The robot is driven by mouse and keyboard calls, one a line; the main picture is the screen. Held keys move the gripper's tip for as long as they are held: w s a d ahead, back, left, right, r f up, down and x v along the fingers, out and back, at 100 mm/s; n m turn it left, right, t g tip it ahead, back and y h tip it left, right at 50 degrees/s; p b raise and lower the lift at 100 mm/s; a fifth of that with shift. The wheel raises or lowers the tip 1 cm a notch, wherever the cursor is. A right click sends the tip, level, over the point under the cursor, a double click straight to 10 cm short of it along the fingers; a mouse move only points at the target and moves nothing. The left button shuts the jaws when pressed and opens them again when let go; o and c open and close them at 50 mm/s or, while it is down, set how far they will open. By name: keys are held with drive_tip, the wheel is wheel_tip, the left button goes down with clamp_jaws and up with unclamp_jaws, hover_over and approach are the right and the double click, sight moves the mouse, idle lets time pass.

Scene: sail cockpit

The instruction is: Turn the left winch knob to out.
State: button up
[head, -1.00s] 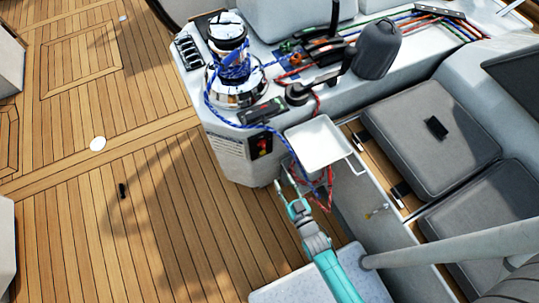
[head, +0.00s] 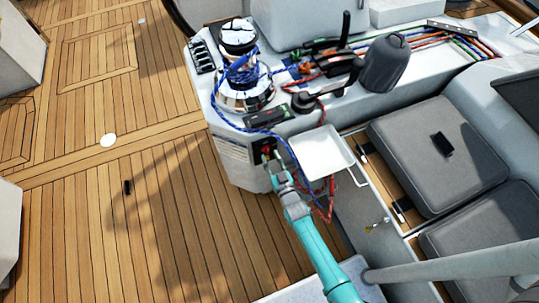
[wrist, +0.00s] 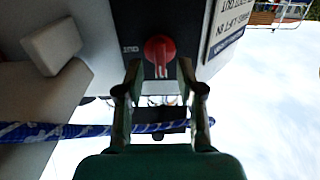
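The red knob (wrist: 160,48) sits on a black panel (wrist: 129,20) on the white winch pedestal. In the head view the knob (head: 267,149) shows on the pedestal's face below the winch (head: 243,90). My gripper (wrist: 159,66) is open, with its fingertips on either side of the knob's near edge. I cannot tell whether they touch it. In the head view my gripper (head: 275,168) reaches up to the panel and partly hides it.
A blue-and-white rope (wrist: 60,130) crosses the wrist view at the fingers; contact is unclear. A white tray (head: 322,150) stands close to the right of my gripper in the head view. Red rope (head: 326,205) hangs below it. The teak deck (head: 130,215) at left is mostly clear.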

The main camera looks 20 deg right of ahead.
drive_tip(key=shift+w, duration=0.85)
clamp_jaws()
drive_tip(key=shift+m, duration=0.4)
drive_tip(key=m, duration=1.7)
drive_tip(key=shift+d+f, duration=0.35)
